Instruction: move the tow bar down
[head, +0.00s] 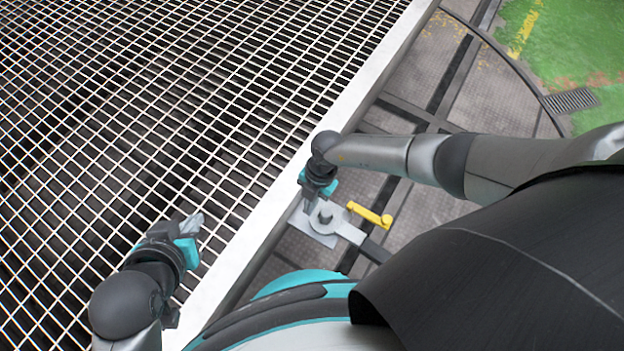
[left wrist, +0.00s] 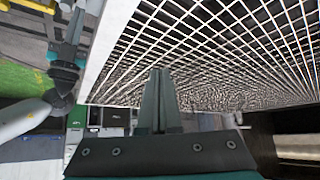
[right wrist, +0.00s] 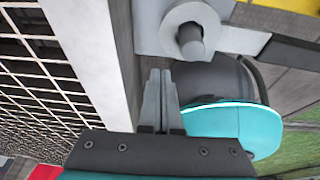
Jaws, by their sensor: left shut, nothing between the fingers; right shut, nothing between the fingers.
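The tow bar (head: 372,249) is a dark bar ending in a light grey ring (head: 341,226). A dark upright pin (head: 325,216) stands in the ring, and a yellow handle (head: 369,214) sits just right of it. The right wrist view shows the pin (right wrist: 190,42) and ring close up, ahead of the fingers. My right gripper (head: 309,207) is shut and empty, right beside the ring on its left; I cannot tell whether it touches. My left gripper (head: 195,223) is shut and empty over the grating, away from the bar. It also shows in the left wrist view (left wrist: 160,98).
A white-edged metal grating (head: 200,110) fills the left, its pale border (head: 262,200) running beside the ring. Dark floor plates with rails (head: 440,85) lie to the right. Green ground (head: 580,50) is at the top right.

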